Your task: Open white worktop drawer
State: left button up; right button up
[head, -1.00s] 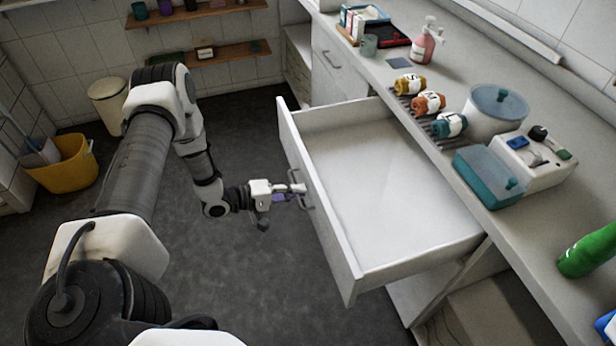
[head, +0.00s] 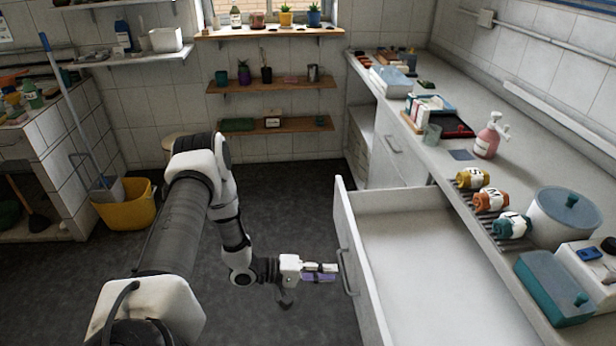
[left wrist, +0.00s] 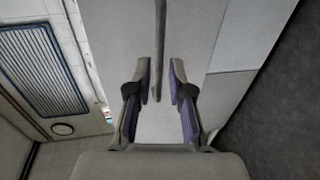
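The white worktop drawer (head: 418,250) stands pulled far out from under the counter, and its inside is empty. Its grey bar handle (head: 347,273) is on the front panel. My left gripper (head: 334,272) is at the handle, level with it. In the left wrist view the two fingers (left wrist: 160,80) are apart, with the handle bar (left wrist: 160,45) ahead and in line with the gap between them. Nothing is clamped between the fingers. My right gripper is out of view.
A yellow bucket (head: 126,205) stands on the floor at left. The dark floor around my left arm is clear.

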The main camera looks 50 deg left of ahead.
pick_arm(q)
jog(key=v, duration=0.7)
jog(key=shift+s+a, duration=0.2)
jog(key=shift+s, duration=0.1)
